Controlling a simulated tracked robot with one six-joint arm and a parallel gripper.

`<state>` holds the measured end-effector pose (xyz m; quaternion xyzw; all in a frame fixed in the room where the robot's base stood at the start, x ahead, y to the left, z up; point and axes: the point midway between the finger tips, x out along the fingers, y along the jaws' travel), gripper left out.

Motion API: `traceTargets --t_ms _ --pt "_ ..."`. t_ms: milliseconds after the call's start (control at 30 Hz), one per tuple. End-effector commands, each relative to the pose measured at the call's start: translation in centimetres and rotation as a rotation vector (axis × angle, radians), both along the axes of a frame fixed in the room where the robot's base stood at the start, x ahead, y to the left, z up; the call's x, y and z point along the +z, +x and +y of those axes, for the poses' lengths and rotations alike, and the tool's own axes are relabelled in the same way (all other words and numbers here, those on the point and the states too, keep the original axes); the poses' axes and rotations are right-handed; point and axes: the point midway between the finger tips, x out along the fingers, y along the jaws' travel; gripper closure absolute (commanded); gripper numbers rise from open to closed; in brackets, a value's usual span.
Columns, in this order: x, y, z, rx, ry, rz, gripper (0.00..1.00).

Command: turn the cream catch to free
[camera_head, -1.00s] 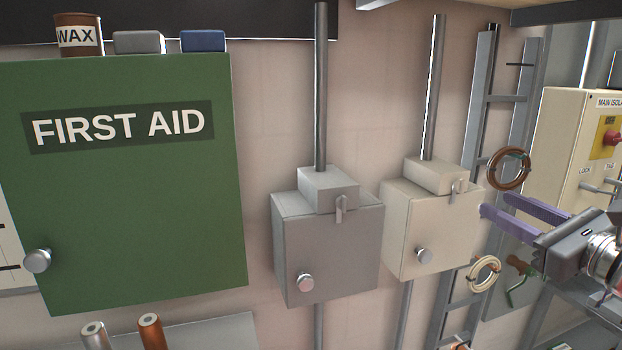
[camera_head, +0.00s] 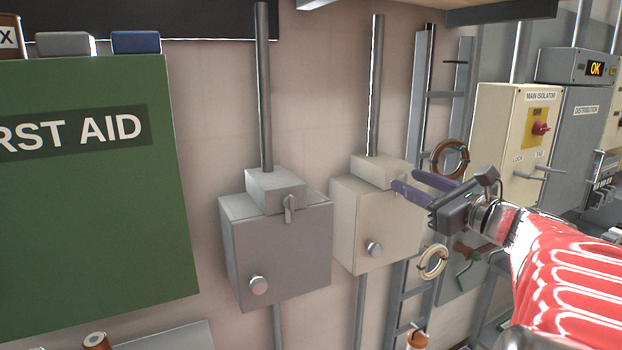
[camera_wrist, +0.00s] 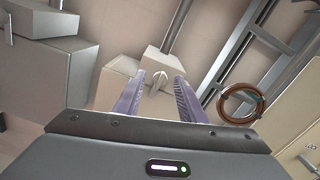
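The cream box (camera_head: 362,232) hangs on the wall, with a smaller block (camera_head: 378,168) on top and a round knob (camera_head: 374,249) low on its front. Its small catch hung downward from the block's front a second ago; in the head view my fingers now mostly hide it. In the wrist view the catch (camera_wrist: 158,80) shows as a pale tab between the fingertips. My gripper (camera_head: 408,182) has purple fingers and is open, with a finger on either side of the catch in the wrist view (camera_wrist: 160,92). I cannot tell whether either finger touches it.
A similar grey box (camera_head: 275,250) with its own catch (camera_head: 289,208) stands to the left, beside the green first aid cabinet (camera_head: 90,200). A cable ladder with a brown coil (camera_head: 450,158) and a cream coil (camera_head: 432,261) is close on the right. The main isolator (camera_head: 515,140) is farther right.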

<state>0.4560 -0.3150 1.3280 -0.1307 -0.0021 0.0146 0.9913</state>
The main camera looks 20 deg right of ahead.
Motion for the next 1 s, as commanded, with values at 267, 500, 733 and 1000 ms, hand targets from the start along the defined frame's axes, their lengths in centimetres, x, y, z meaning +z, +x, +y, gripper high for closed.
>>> traceTargets --t_ms 267,500,733,1000 --pt "-0.01 -0.02 0.01 0.0 0.0 0.0 0.72" --pt "-0.02 -0.02 0.03 0.001 0.0 0.0 0.89" --pt "-0.05 -0.12 -0.5 -0.003 0.001 0.001 1.0" --pt "-0.02 -0.05 -0.05 -0.001 -0.02 0.0 1.0"
